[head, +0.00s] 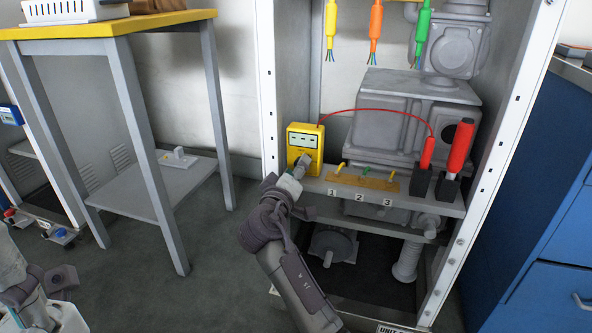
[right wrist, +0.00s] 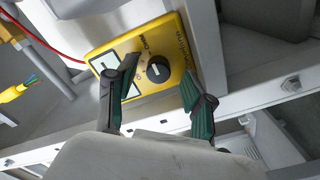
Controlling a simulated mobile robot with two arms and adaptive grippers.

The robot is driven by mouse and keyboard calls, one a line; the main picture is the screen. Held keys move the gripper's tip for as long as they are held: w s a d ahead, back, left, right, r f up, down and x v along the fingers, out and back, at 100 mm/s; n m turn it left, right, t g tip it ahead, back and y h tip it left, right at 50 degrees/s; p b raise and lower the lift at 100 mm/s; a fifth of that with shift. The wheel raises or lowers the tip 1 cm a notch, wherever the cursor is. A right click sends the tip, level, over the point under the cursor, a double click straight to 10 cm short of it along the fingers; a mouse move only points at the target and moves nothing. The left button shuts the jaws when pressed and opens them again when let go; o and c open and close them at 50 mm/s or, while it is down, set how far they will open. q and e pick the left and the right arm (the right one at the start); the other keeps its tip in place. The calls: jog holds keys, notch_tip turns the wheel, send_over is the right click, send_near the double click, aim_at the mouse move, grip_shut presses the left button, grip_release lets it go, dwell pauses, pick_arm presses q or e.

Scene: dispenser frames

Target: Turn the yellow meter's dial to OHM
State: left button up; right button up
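The yellow meter (head: 305,141) stands upright at the left end of the cabinet shelf in the head view. The dark green fingers of my right gripper (right wrist: 156,76) are open, one on each side of the dial, with visible gaps.
A red lead (head: 378,110) runs from the meter to a red probe (head: 427,152) in a black holder. The shelf (head: 420,205) has spots marked 1, 2, 3. Coloured connectors (head: 375,20) hang above. A yellow-topped table (head: 110,27) stands left, a blue cabinet (head: 545,225) right.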

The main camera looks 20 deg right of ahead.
jog(key=shift+r, duration=0.2)
notch_tip(320, 180, up, 10)
jog(key=shift+f, duration=0.1)
jog(key=shift+f, duration=0.1)
dwell(0.4)
